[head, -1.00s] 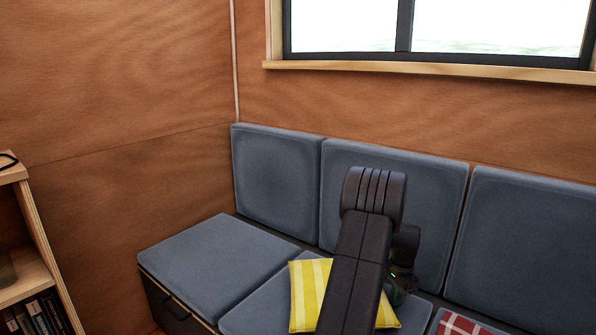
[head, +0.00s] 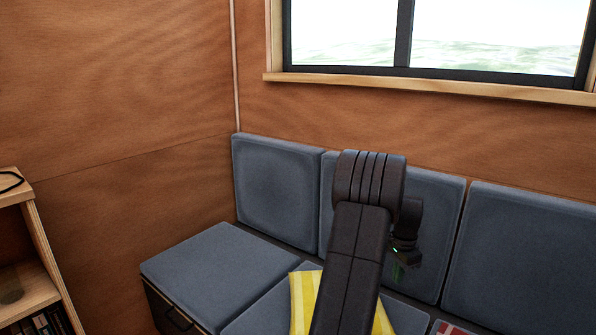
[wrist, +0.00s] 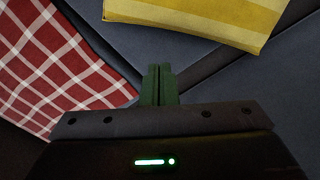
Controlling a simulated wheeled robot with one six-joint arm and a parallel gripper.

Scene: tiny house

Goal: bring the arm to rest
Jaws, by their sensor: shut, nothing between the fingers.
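My gripper (wrist: 159,84) shows in the wrist view with its two green fingers together and nothing between them. It hangs above the grey bench seat (wrist: 155,52), between a red and white checked cushion (wrist: 60,75) on the left and a yellow striped cushion (wrist: 200,14) at the top. It appears apart from both. In the head view my dark folded arm stands in front of the bench and covers part of the yellow striped cushion (head: 303,300). The fingertips are hard to make out there.
Grey back cushions (head: 276,190) line the wall below a window (head: 480,40). The seat's left end (head: 230,270) is clear. A wooden shelf (head: 40,250) with books stands at the left edge. Only a corner of the checked cushion (head: 450,328) shows at the bottom.

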